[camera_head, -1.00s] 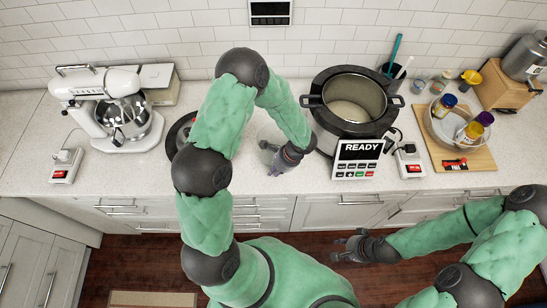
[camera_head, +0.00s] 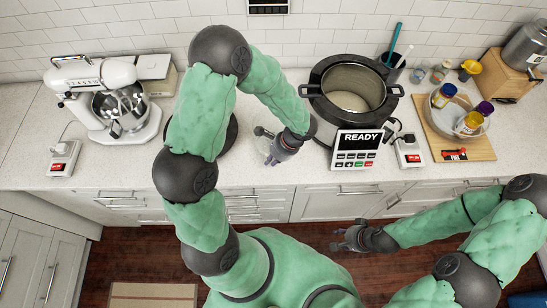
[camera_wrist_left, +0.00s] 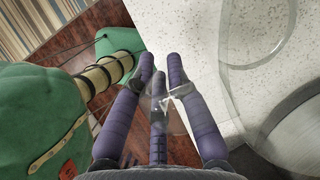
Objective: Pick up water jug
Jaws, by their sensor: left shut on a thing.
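The water jug (camera_head: 262,132) is clear glass or plastic and hard to make out; it stands at the counter's front, left of the cooker. In the left wrist view its clear wall (camera_wrist_left: 226,60) curves along the upper right, with the handle between my fingers. My left gripper (camera_head: 271,158) is shut on the jug at its handle; in the left wrist view the purple fingers (camera_wrist_left: 165,75) close around it. I cannot tell whether the jug's base touches the counter. My right gripper (camera_head: 338,240) hangs in front of the cabinets, empty, with its fingers apart.
A dark cooker (camera_head: 352,100) with a READY panel (camera_head: 358,150) stands just right of the jug. A stand mixer (camera_head: 115,100) is at the left. A wooden board (camera_head: 475,150) with a bowl (camera_head: 440,118) lies at the right. Bare counter (camera_head: 60,115) shows at far left.

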